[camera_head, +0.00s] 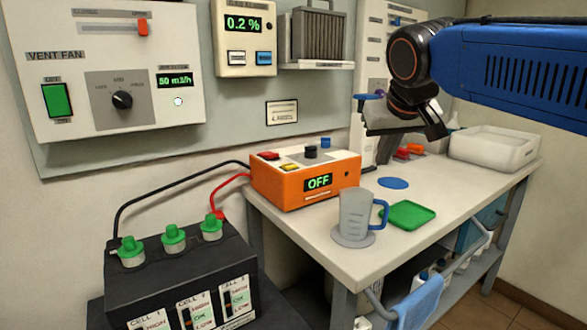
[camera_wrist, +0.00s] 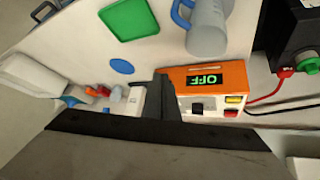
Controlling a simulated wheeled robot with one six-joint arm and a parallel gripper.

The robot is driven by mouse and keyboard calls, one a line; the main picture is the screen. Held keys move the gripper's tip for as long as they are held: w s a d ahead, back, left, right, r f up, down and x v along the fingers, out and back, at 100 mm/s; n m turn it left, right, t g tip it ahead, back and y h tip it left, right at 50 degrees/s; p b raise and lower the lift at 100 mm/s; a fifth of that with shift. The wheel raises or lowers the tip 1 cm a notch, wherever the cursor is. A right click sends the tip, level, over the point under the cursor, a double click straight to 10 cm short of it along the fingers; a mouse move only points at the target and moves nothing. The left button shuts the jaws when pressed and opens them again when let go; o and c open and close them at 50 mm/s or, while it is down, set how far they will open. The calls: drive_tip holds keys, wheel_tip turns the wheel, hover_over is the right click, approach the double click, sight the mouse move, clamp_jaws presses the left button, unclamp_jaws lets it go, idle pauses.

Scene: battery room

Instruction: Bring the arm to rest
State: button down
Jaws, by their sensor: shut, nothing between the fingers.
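My arm (camera_head: 515,72), blue with dark joints, reaches in from the right in the head view. My gripper (camera_head: 405,130) is dark, shut and empty. It hangs in the air above the back of the white bench (camera_head: 345,268), to the right of the orange charger box (camera_head: 285,190). In the wrist view a dark gripper part (camera_wrist: 165,100) overlaps the left end of the orange box (camera_wrist: 207,72), whose display reads OFF.
On the bench stand a grey jug (camera_head: 353,215) with a blue handle, a green tray (camera_head: 411,215), a blue disc (camera_head: 393,183) and a white bin (camera_head: 492,149). A black battery (camera_head: 180,275) with green caps stands at front left. Wall panels (camera_head: 105,70) are behind.

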drive_tip(key=s+d+f+g, duration=0.1)
drive_tip(key=s+d+f, duration=0.2)
drive_tip(key=s+f, duration=0.4)
drive_tip(key=s+d+f, duration=0.3)
drive_tip(key=s+f, duration=0.5)
drive_tip(key=f, duration=0.4)
drive_tip(key=s+d+f+m+g, duration=0.1)
drive_tip(key=s+d+f, duration=0.2)
drive_tip(key=s+f, duration=0.5)
drive_tip(key=shift+d+f+g, duration=0.2)
drive_tip(key=shift+f+g, duration=0.1)
drive_tip(key=shift+f, duration=0.55)
